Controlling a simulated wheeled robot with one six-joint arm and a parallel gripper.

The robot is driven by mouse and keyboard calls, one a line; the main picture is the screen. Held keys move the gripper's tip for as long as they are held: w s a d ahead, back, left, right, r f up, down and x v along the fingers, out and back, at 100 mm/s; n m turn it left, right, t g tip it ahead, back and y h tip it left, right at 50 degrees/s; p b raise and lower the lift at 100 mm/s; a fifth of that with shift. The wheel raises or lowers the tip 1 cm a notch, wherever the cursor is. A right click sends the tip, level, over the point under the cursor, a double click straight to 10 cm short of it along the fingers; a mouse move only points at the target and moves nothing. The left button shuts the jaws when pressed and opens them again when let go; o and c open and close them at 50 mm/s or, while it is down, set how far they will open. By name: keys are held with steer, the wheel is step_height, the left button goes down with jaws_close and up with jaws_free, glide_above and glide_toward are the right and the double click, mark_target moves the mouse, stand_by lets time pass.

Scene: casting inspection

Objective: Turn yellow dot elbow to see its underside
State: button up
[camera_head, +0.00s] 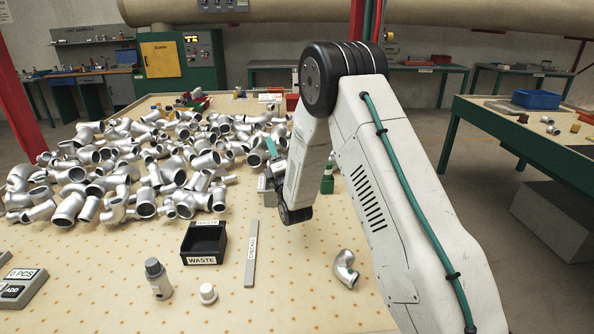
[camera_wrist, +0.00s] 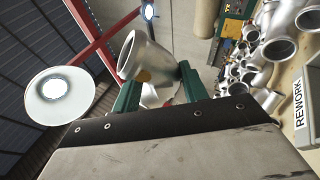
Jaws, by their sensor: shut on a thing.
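In the wrist view my gripper (camera_wrist: 160,82) has its two green fingers closed on a silver pipe elbow (camera_wrist: 148,52). An orange-yellow dot (camera_wrist: 143,76) shows on the elbow, near the left finger. The elbow is tilted, with one round open end toward the upper left; its lower part is hidden between the fingers. In the head view my arm hides most of the gripper and the held elbow cannot be made out.
A large heap of silver elbows (camera_head: 150,165) covers the table's left and back. A single elbow (camera_head: 346,270) lies right. A REWORK sign (camera_wrist: 301,104) shows.

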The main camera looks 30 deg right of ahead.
steer(key=r, duration=0.3)
steer(key=d+r+m+g+h, duration=0.1)
steer(key=r, duration=0.2)
steer(key=r+m+g+h, duration=0.1)
steer(key=r, duration=0.2)
steer(key=shift+d+r, duration=0.1)
steer(key=shift+d, duration=0.25)
steer(key=w+d+r+m+g+y, duration=0.1)
steer(key=d+m+g, duration=0.3)
steer(key=g, duration=0.6)
steer(key=shift+w+d+r+m, duration=0.15)
steer(key=shift+d+r+m, duration=0.25)
steer(key=shift+d+r, duration=0.4)
steer(key=shift+g, duration=0.3)
steer(key=s+a+f+g+y, duration=0.2)
steer(key=s+a+f+g, duration=0.1)
steer(key=s, duration=0.4)
steer(key=s+a+f+g+y, duration=0.1)
steer(key=s+a+f+g, duration=0.1)
steer(key=s+a, duration=0.3)
steer(key=s+a+f+g+y, duration=0.2)
steer(key=s+a+f+g, duration=0.1)
steer(key=s, duration=0.7)
steer(key=shift+a+f+g+y, duration=0.35)
steer(key=shift+a+g, duration=0.15)
steer(key=shift+g, duration=0.4)
